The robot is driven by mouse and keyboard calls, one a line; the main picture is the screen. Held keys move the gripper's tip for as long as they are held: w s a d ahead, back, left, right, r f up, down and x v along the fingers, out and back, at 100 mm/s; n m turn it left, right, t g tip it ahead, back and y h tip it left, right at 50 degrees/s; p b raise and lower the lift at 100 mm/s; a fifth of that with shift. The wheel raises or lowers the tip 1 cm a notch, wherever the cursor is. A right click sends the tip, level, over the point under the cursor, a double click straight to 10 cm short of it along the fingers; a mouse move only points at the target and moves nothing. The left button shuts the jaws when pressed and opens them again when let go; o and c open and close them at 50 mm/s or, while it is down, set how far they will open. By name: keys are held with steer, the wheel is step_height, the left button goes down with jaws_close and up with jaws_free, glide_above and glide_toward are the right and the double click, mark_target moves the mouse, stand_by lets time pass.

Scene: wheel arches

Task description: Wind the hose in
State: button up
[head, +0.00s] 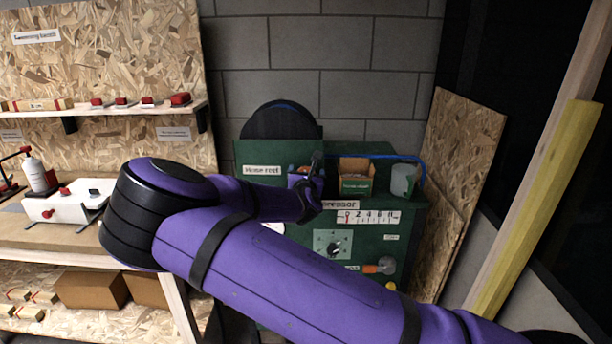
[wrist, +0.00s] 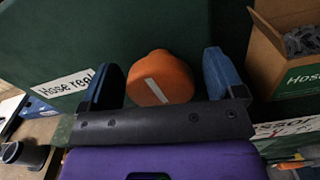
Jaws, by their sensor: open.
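The green cabinet (head: 392,236) carries a "Hose reel" label (head: 262,170), which also shows in the wrist view (wrist: 64,84). A dark round reel (head: 280,120) with a blue edge rises behind its top. An orange knob (wrist: 160,79) with a white stripe sits between the two blue-padded fingers of my gripper (wrist: 164,82). The fingers are apart, with a gap visible on each side of the knob. In the head view my gripper (head: 308,178) is at the cabinet top, and my arm hides much of the cabinet front. A blue hose (head: 405,157) runs along the right of the cabinet top.
An open cardboard box (head: 355,178) with a green label stands just right of my gripper, with a grey-green cup (head: 403,180) beyond it. The cabinet front has a dial (head: 333,244) and an orange-handled part (head: 378,267). A workbench (head: 60,235) stands at left.

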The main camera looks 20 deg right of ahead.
steer(key=c, duration=0.9)
